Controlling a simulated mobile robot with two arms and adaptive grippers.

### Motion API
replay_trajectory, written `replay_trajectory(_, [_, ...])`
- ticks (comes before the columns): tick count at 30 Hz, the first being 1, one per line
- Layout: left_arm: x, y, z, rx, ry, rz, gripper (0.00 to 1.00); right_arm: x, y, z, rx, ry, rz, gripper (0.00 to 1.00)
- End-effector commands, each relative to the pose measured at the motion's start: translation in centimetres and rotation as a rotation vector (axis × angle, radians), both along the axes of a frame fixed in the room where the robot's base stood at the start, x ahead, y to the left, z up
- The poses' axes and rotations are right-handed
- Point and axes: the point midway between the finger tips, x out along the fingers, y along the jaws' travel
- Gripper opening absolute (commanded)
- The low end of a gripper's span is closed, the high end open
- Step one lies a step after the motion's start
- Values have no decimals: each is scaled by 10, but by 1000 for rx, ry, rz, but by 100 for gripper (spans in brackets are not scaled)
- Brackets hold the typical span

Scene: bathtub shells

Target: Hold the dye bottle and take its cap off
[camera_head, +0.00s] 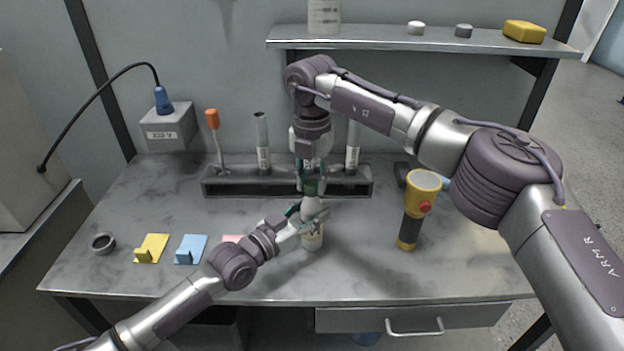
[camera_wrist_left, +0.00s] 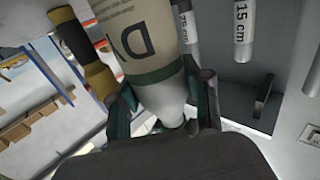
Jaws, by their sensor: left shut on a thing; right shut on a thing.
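The dye bottle (camera_head: 312,239) is white with dark lettering and stands upright over the bench near its middle. Its label, with large letters "DY" and a green band, shows in the left wrist view (camera_wrist_left: 150,40). My left gripper (camera_head: 308,221) is shut on the bottle's upper part from the left; its fingers also show in the left wrist view (camera_wrist_left: 165,108).
A yellow flashlight (camera_head: 412,215) stands to the right of the bottle. A metal rack (camera_head: 225,187) with tubes and an orange-handled tool (camera_head: 212,120) is behind. Yellow (camera_head: 152,247) and blue (camera_head: 190,249) pieces and a small dark ring (camera_head: 103,242) lie left. The bench's front right is clear.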

Motion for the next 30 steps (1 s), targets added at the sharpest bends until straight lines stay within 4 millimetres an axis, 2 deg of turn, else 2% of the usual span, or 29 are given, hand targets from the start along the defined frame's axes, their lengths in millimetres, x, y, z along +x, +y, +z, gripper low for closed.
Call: replay_trajectory(30, [-1, -1, -2, 2, 4, -1, 0, -2, 1, 2, 4, -1, 2419, 0])
